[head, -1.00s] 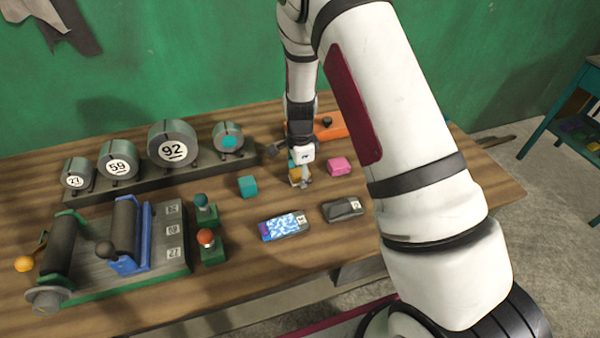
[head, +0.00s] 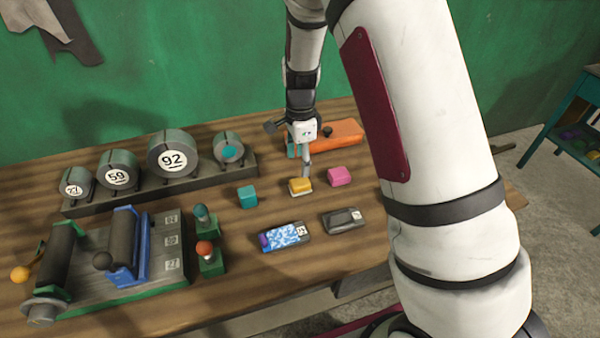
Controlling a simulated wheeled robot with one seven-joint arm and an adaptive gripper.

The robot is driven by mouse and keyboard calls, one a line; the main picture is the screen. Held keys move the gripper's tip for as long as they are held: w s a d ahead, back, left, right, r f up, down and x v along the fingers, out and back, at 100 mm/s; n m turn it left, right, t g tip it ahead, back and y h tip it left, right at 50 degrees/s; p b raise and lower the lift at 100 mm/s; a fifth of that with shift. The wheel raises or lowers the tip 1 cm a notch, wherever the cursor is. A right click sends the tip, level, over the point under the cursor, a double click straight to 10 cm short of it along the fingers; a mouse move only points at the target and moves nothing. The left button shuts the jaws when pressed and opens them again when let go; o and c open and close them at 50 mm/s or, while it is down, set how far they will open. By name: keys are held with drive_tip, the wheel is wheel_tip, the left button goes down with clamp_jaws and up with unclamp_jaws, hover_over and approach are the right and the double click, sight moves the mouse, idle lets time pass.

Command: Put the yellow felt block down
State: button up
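The yellow felt block (head: 300,187) lies on the wooden table between a teal block (head: 247,196) and a pink block (head: 339,176). Its top and front show clear of the fingers. My gripper (head: 306,170) points down just above and behind it, with one pale finger plainly visible. The other finger is hard to make out. The block has come free of the gripper, which looks open and empty. A small gap or light contact at the fingertip cannot be told apart from this angle.
An orange tool (head: 340,134) lies behind my gripper. A phone-like device (head: 284,236) and a dark device (head: 343,220) lie in front. Numbered round weights (head: 173,155) stand on a rack at the left, behind a roller fixture (head: 125,245). Bare table lies around the blocks.

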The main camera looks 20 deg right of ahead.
drive_tip(key=s+r+n+t+y, duration=0.1)
drive_tip(key=s+r+n, duration=0.35)
drive_tip(key=r, duration=0.55)
drive_tip(key=s+r+n+t, duration=0.1)
drive_tip(key=s+r+n, duration=0.4)
drive_tip(key=r, duration=0.5)
drive_tip(key=s+r+n+t, duration=0.1)
drive_tip(key=s+r+n, duration=0.1)
drive_tip(key=s, duration=0.4)
drive_tip(key=s+r+n+t, duration=0.1)
drive_tip(key=s+r+n, duration=0.1)
drive_tip(key=s, duration=0.4)
drive_tip(key=s+r+n+t+h, duration=0.1)
drive_tip(key=s+r+n, duration=0.1)
drive_tip(key=s+n, duration=0.2)
drive_tip(key=shift+s, duration=1.05)
drive_tip(key=shift+o, duration=0.5)
drive_tip(key=shift+r+n, duration=0.1)
drive_tip(key=shift+n, duration=0.15)
